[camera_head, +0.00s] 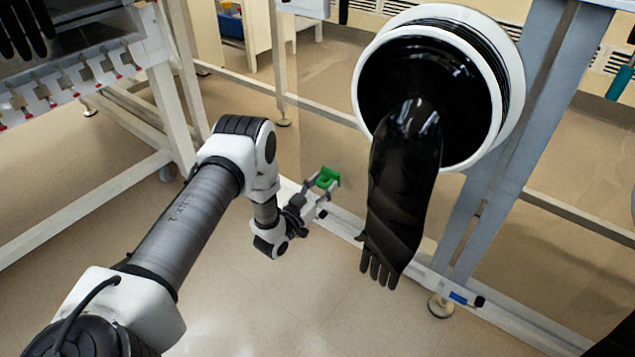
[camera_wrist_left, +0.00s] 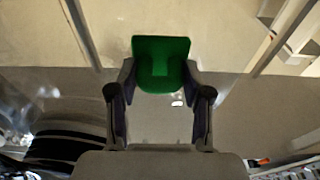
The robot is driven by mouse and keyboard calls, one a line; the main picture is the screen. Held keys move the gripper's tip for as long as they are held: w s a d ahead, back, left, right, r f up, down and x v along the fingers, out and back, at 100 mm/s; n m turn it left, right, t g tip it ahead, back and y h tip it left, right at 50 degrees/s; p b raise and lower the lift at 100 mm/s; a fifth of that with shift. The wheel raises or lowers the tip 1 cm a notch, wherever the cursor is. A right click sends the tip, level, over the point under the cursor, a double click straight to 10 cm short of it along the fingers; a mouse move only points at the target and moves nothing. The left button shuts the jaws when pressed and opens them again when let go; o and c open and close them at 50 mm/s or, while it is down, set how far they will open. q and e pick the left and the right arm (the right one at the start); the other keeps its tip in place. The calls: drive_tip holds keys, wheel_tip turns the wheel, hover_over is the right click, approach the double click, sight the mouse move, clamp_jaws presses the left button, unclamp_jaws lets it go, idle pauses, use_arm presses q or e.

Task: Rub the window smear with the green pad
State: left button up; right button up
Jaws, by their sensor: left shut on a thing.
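The green pad (camera_head: 328,178) is held in my left gripper (camera_head: 318,192), in the middle of the head view, left of the hanging black glove. In the left wrist view the green pad (camera_wrist_left: 161,60) sits between the two fingertips of my left gripper (camera_wrist_left: 161,78), its broad part sticking out past them. The window pane is see-through and hard to make out. A pale blurred patch (camera_wrist_left: 22,106) shows at the left of the left wrist view; I cannot tell whether it is the smear. I cannot tell whether the pad touches the pane. My right gripper is out of view.
A black glove (camera_head: 400,195) hangs from a white-rimmed round port (camera_head: 516,75), right of my left gripper. A grey upright (camera_head: 520,130) stands behind the port. A pale frame rail (camera_head: 345,222) runs low behind the gripper. Open floor (camera_head: 260,310) lies in front.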

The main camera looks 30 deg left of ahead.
use_arm(q)
drive_tip(key=shift+s+d, duration=0.2)
drive_tip(key=shift+d, duration=2.9)
drive_tip(key=shift+r+p, duration=0.85)
drive_tip(key=shift+p, duration=0.25)
drive_tip(key=shift+a+f, duration=0.1)
drive_tip(key=shift+a, duration=0.45)
drive_tip(key=shift+w+a, duration=0.2)
drive_tip(key=shift+a, duration=1.5)
drive_tip(key=shift+w+a, duration=0.15)
drive_tip(key=shift+a, duration=1.55)
drive_tip(key=shift+r+p, duration=0.85)
drive_tip(key=shift+p, duration=0.05)
drive_tip(key=shift+s+d+f+p, duration=0.1)
drive_tip(key=shift+s+d+p, duration=0.1)
drive_tip(key=shift+d, duration=1.8)
drive_tip(key=shift+s+d+p, duration=0.2)
drive_tip(key=shift+d, duration=1.8)
